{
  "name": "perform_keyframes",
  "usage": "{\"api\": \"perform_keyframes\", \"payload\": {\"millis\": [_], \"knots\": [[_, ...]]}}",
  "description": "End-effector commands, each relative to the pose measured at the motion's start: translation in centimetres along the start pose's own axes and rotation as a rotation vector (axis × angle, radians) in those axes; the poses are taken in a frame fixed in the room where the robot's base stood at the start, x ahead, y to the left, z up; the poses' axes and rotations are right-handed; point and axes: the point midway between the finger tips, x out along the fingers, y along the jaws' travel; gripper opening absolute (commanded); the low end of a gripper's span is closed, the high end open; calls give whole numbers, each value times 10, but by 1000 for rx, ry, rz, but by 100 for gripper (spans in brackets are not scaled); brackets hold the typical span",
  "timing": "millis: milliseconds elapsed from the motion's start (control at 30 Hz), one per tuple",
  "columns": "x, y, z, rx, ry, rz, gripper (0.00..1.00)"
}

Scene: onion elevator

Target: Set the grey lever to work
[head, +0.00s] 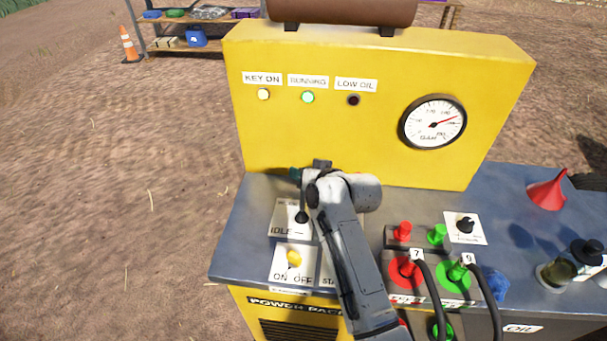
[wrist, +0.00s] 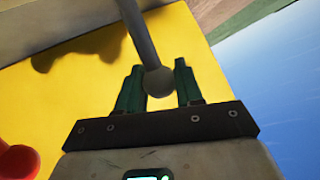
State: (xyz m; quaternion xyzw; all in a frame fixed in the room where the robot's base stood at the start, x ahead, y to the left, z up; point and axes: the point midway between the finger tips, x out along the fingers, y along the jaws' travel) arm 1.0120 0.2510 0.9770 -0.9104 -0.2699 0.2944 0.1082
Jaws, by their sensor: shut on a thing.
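The grey lever (wrist: 146,42) shows in the wrist view as a rod with a round knob at its end. The knob sits between the two green fingers of my gripper (wrist: 158,72), which is shut on it. In the head view my gripper (head: 297,174) is at the back left of the console, low in front of the yellow panel. There my wrist hides most of the fingers, and I cannot make out the gripped knob. A dark ball-ended control (head: 302,217) stands by the IDLE label, left of my arm.
The yellow panel (head: 380,155) has KEY ON and RUNNING lamps lit, LOW OIL dark, and a round gauge (head: 432,122). A yellow ON/OFF switch (head: 294,258) is in front. Red and green plugs with cables, a red funnel (head: 547,190) and a jar (head: 555,273) stand right.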

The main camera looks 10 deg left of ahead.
Motion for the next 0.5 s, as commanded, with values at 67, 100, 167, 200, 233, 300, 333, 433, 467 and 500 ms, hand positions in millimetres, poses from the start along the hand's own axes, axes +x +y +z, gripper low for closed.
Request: {"api": "perform_keyframes", "payload": {"millis": [67, 100, 167, 200, 233, 300, 333, 433, 467, 500], "knots": [[0, 0, -4, 2, 3, 1, 0], [0, 1, -3, 2, 2, 1, 0], [0, 1, -4, 3, 3, 1, 0], [0, 1, -4, 3, 3, 1, 0], [0, 1, -4, 3, 4, 1, 0], [0, 1, -4, 2, 5, 1, 0], [0, 1, -4, 2, 5, 1, 0], [0, 1, -4, 2, 6, 1, 42], [0, 1, -4, 2, 6, 1, 45], [0, 1, -4, 2, 5, 1, 49]]}}
